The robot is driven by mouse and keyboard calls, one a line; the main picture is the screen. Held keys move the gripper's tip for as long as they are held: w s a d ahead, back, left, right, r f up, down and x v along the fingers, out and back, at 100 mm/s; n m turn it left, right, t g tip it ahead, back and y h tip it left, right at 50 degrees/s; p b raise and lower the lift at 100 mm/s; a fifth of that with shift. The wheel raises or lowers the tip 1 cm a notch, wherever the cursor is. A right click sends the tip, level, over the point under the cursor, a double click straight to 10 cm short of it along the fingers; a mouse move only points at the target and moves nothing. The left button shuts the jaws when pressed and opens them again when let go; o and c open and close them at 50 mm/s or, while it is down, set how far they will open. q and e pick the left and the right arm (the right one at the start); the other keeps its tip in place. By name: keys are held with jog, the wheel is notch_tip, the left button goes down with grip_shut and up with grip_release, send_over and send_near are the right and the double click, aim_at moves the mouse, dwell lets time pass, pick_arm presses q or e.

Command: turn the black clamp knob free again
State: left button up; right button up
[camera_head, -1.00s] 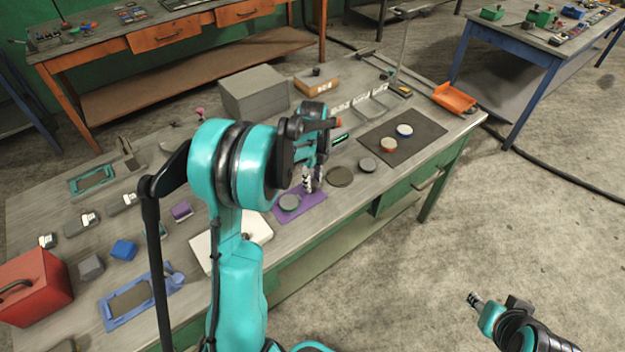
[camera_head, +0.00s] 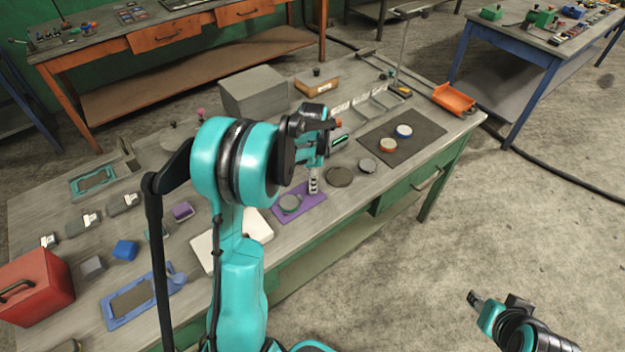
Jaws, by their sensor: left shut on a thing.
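The black clamp knob is too small and too hidden by the fingers and wrist to make out clearly. A thin upright column (camera_head: 403,48) with a short arm on top stands at the back of the bench, well apart from this gripper. My right gripper (camera_head: 475,298) hangs over bare floor at the lower right, away from the bench; its fingers are too small to judge.
A grey block (camera_head: 254,91) and a tan box (camera_head: 317,80) stand behind my left arm. A dark mat (camera_head: 424,131) with two round pieces and an orange tray (camera_head: 454,98) lie to the right. A red case (camera_head: 38,285) stands at left.

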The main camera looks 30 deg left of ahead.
pick_arm(q)
jog(key=n, duration=0.4)
jog(key=shift+n, duration=0.3)
jog(key=n, duration=0.3)
jog(key=shift+n, duration=0.3)
jog(key=n, duration=0.7)
jog(key=shift+p, duration=0.3)
jog(key=o, duration=1.2)
jog(key=shift+c, duration=0.2)
notch_tip(320, 180, up, 12)
